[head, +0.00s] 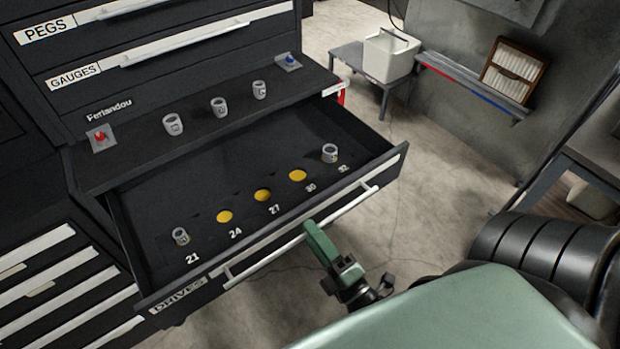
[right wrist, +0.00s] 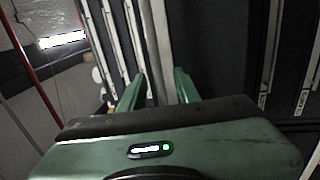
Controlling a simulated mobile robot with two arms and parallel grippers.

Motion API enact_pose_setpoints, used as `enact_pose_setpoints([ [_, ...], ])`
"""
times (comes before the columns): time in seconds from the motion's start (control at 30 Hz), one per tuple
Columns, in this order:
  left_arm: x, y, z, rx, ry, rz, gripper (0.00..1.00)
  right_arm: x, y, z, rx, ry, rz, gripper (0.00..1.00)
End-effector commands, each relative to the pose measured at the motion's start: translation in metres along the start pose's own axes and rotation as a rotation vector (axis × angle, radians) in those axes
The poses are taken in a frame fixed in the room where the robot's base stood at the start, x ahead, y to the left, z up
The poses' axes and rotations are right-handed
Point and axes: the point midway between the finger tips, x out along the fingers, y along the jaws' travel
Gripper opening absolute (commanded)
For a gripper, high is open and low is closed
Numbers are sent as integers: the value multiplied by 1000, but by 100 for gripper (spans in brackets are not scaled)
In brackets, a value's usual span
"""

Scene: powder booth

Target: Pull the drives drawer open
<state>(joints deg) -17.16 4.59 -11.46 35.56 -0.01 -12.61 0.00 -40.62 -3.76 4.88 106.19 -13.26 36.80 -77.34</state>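The drives drawer (head: 179,296), labelled DRIVES, stands well out from the black cabinet. Its inside shows, with number marks from 21 to 32. One metal socket (head: 181,237) stands by 21 and another (head: 330,153) by 32; three yellow round spots lie between them. A long pale handle (head: 265,257) runs along the drawer front. My right gripper (head: 316,238) is at this handle, right of its middle. In the right wrist view, its green fingers (right wrist: 158,88) are on both sides of the pale bar and look closed on it. My left gripper is not in view.
Three sockets (head: 219,107) stand on the ledge above the drawer, between a red button (head: 100,137) and a blue one (head: 289,62). Shut PEGS and GAUGES drawers are above. A white bin (head: 390,56) stands on a small table behind. Open floor lies right of the drawer.

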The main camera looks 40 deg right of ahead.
Motion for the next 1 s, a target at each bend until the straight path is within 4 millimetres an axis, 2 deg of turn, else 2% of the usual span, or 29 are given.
enact_pose_setpoints([
  [0.2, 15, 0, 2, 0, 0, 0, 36, -40, -4, 0, 0, -1, -6, 32],
  [0.4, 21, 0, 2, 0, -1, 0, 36, -63, -2, 0, -1, 0, -3, 32],
  [1.0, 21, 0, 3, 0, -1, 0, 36, -67, -1, 0, 0, 0, -2, 32],
])
